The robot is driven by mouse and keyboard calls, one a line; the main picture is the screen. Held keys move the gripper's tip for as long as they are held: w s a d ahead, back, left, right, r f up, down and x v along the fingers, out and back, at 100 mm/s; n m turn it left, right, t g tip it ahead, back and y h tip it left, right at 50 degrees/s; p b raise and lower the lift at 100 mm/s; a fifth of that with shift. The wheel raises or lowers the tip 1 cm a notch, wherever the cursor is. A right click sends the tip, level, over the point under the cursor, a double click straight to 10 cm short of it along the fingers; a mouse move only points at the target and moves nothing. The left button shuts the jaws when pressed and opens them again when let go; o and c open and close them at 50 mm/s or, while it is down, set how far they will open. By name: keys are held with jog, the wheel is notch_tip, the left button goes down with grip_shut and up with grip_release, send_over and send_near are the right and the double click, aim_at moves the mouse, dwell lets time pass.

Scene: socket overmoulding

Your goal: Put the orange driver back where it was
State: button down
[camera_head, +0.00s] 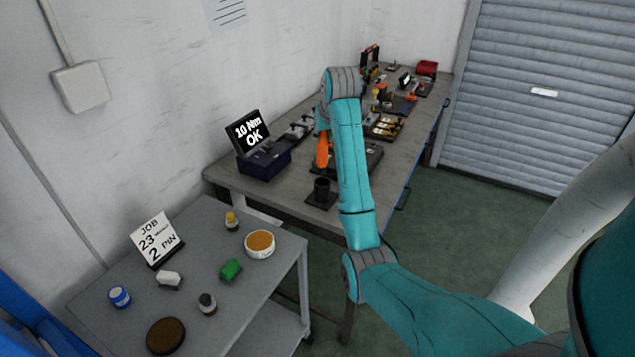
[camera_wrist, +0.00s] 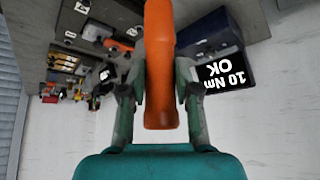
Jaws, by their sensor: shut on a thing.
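The orange driver (camera_head: 322,152) is upright in the air over the workbench, near the bench's left end. In the wrist view the driver (camera_wrist: 160,60) fills the middle, between the two fingers. My gripper (camera_wrist: 158,88) is shut on it. In the head view my arm hides most of the gripper. A dark round cup-like holder on a square base (camera_head: 321,190) stands on the bench, below and close to the driver. I cannot see its inside clearly, and the driver's lower tip is hard to make out.
A dark blue box with a screen reading "10 Nm OK" (camera_head: 248,133) stands left of the driver. Trays with parts (camera_head: 384,126) and other tools lie farther back on the bench (camera_head: 233,183). A grey side table (camera_head: 200,237) in front holds jars, a green block and a job card.

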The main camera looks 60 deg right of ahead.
aim_at(324, 161)
notch_tip(324, 161, down, 6)
jog(key=shift+d+r, duration=0.15)
jog(key=shift+f, duration=2.05)
jog(key=c, duration=0.8)
grip_release()
